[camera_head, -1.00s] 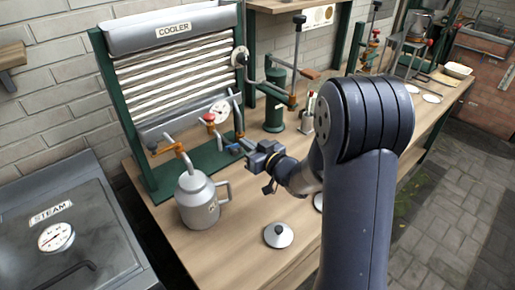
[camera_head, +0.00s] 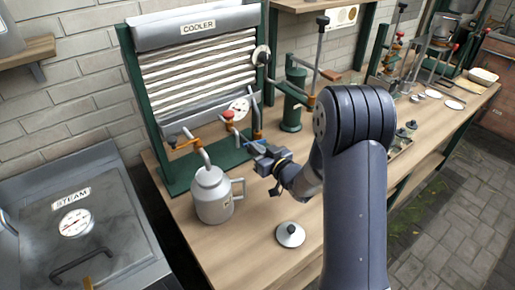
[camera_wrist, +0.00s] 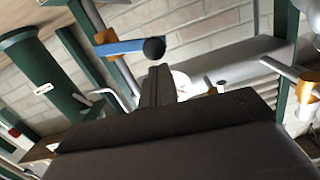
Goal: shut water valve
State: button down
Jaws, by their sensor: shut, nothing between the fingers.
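The blue valve lever (camera_wrist: 130,46) shows in the wrist view, lying crosswise with a dark round end and an orange-brass fitting (camera_wrist: 105,38) on an upright pipe. My gripper (camera_wrist: 158,72) is shut and empty, its fingertips just below the lever's dark end in that picture. I cannot tell whether they touch. In the head view my gripper (camera_head: 257,150) is at the lower right of the cooler (camera_head: 195,75), beside the pipe with the brass fitting (camera_head: 256,134). The lever is mostly hidden there by the gripper.
A grey metal jug (camera_head: 212,198) stands under the spout, left of my gripper. A red-knobbed fitting (camera_head: 228,116) and a dial (camera_head: 240,109) are on the cooler's front. A round lid (camera_head: 290,235) lies on the bench. A green pump (camera_head: 292,105) stands behind. The front bench top is mostly clear.

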jog(key=b, duration=0.2)
jog(key=f+n+b, duration=0.1)
jog(key=b, duration=0.1)
jog(key=f+n+b, duration=0.1)
jog(key=b, duration=0.1)
jog(key=shift+s+a, duration=0.25)
jog(key=shift+a, duration=0.1)
jog(key=shift+f+n+b, duration=0.1)
jog(key=shift+n+b, duration=0.3)
jog(key=shift+b, duration=0.05)
jog(key=shift+a+r, duration=0.1)
jog(key=shift+r, duration=0.1)
